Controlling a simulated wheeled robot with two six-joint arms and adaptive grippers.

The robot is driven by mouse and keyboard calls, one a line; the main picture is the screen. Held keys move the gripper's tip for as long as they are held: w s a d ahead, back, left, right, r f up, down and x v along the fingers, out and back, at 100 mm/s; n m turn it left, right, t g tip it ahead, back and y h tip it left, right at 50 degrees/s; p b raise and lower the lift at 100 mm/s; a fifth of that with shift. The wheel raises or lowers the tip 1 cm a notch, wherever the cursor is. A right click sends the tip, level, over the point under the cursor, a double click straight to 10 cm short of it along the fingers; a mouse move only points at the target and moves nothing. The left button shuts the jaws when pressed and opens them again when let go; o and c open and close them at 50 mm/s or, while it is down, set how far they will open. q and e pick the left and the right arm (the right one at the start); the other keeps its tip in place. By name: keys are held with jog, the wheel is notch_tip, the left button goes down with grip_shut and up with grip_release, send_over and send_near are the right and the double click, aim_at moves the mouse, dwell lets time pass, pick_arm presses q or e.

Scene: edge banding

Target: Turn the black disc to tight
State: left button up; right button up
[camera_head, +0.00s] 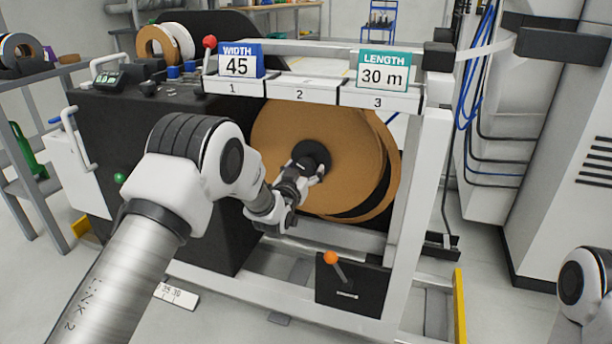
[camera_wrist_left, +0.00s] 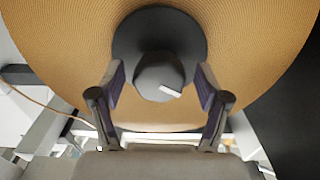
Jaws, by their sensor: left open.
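The black disc (camera_head: 311,155) sits at the centre of a large brown reel (camera_head: 358,150) in the machine frame. In the left wrist view the disc (camera_wrist_left: 160,38) has a raised round knob (camera_wrist_left: 158,74) with a white mark pointing to the lower right. My left gripper (camera_head: 309,178) is in front of the disc. In the left wrist view its two fingers (camera_wrist_left: 160,90) stand open on either side of the knob, with visible gaps. My right gripper is not in view; only part of the right arm shows at the right edge.
The white frame post (camera_head: 411,220) stands right of the reel. A small black box with an orange-knobbed lever (camera_head: 331,258) sits below. Signs reading WIDTH 45 (camera_head: 238,62) and LENGTH 30 m (camera_head: 383,72) stand above. A black machine panel (camera_head: 120,135) is at left.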

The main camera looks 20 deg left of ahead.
pick_arm(q)
jog(key=shift+w, duration=0.65)
jog(key=c, duration=1.2)
jog(key=shift+o, duration=0.2)
jog(key=shift+r, duration=0.1)
jog(key=shift+r+m+p, duration=0.1)
jog(key=shift+m+p, duration=0.45)
jog(key=shift+m, duration=0.25)
jog(key=m+p, duration=0.2)
jog(key=m, duration=0.1)
jog(key=m+p, duration=0.1)
jog(key=m, duration=0.2)
jog(key=shift+m, duration=0.4)
jog(key=shift+m+p, duration=0.7)
jog(key=shift+m, duration=1.1)
